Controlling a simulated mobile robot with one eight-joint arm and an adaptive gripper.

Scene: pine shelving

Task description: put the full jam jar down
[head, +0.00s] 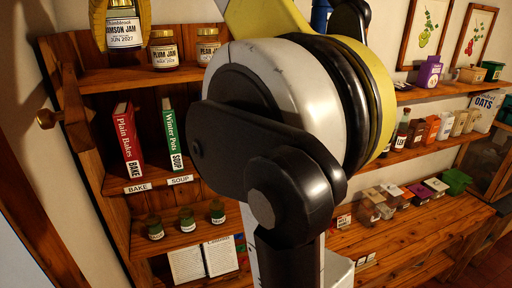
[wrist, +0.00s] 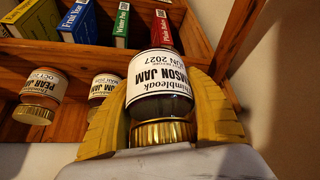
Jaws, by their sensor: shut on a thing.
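A glass jar labelled "Damson Jam" (head: 124,38), with dark contents and a gold lid, is held between the yellow fingers of my gripper (head: 122,22), at the upper left of the head view. In the wrist view the jar (wrist: 155,72) is between both fingers (wrist: 160,95), its lid nearest the wrist and its label inverted. The jar looks upright in the head view and appears above the top shelf (head: 115,78); I cannot tell how far. A plum jam jar (head: 164,50) and a pear jam jar (head: 208,48) stand on that shelf to the right.
Below are a red book (head: 128,140) and a green book (head: 173,138) above "BAKE" and "SOUP" labels. Small green-topped jars (head: 187,219) stand lower. My arm hides the middle of the head view.

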